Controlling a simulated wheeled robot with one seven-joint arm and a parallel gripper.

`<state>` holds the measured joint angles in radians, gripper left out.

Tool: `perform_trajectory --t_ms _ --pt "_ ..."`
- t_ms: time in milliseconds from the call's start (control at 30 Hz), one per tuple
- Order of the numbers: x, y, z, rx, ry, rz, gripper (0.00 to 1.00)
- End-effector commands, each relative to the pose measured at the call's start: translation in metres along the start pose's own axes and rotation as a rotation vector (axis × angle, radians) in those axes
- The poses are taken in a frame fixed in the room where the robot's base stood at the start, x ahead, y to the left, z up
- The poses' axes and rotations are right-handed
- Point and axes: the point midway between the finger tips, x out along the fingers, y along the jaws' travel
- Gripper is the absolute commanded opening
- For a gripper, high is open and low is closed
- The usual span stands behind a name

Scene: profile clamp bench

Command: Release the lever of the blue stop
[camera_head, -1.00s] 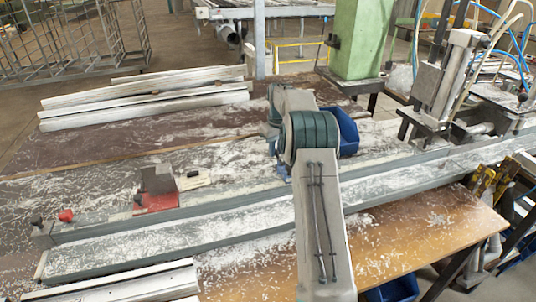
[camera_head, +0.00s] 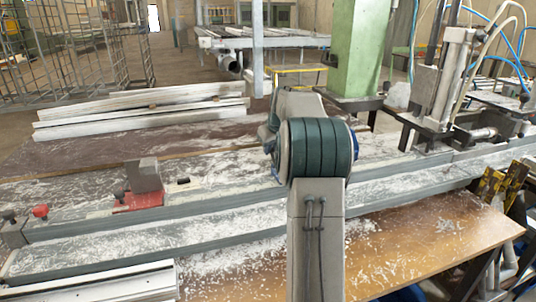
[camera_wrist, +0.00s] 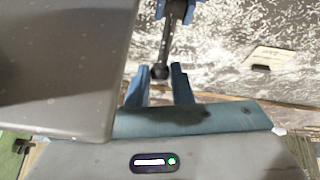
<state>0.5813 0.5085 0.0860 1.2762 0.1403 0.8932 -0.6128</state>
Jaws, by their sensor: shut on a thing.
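In the wrist view a dark lever (camera_wrist: 166,42) with a round black knob (camera_wrist: 160,72) hangs down from the top edge. The knob is between the two blue fingertips of my gripper (camera_wrist: 157,80), which is shut on it. A bit of blue (camera_wrist: 161,9) at the lever's upper end appears to be part of the blue stop. A large grey block (camera_wrist: 65,65) fills the left, close beside the fingers. In the head view my arm hides the blue stop, its lever and my gripper.
A red stop (camera_head: 138,200) with a grey block stands on the long rail (camera_head: 215,205) at left. A pneumatic clamp (camera_head: 440,95) and a green column (camera_head: 357,45) stand to the right and behind. White profiles (camera_head: 140,120) lie at the back left. Shavings cover the bench.

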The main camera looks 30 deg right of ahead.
Motion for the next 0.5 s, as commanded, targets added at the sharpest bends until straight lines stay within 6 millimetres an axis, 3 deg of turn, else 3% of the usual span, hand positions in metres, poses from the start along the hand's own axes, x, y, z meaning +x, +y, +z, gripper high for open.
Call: perform_trajectory --t_ms 467,500 --pt "-0.0020 0.0005 -0.0012 -0.001 0.012 0.006 0.00" --pt "-0.0020 0.0004 -0.0012 -0.002 0.012 0.006 0.31"
